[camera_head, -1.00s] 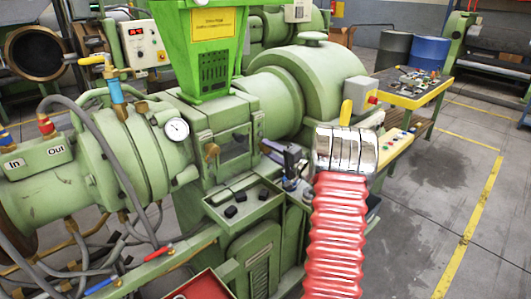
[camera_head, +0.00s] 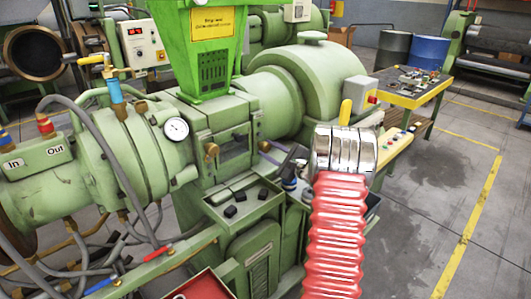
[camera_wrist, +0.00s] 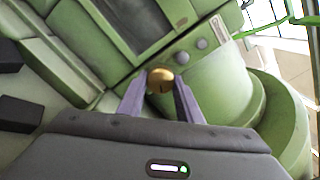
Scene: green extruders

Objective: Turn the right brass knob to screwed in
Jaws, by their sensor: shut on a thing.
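The right brass knob (camera_wrist: 160,80) is between the two purple fingertips of my gripper (camera_wrist: 159,92) in the wrist view. The fingers are shut on it, one at each side. In the head view the right knob (camera_head: 265,146) shows small on the right edge of the window housing, with my gripper (camera_head: 270,155) reaching it from the lower right. The left brass knob (camera_head: 211,151) stands on the left side of the same housing, clear of my gripper. How far the right knob is screwed in cannot be told.
The green extruder's windowed housing (camera_head: 233,153) is right behind the knob. A green tray (camera_head: 243,207) with several black blocks lies below it. My red and chrome arm covers the lower right of the machine. The floor (camera_head: 430,190) at right is clear.

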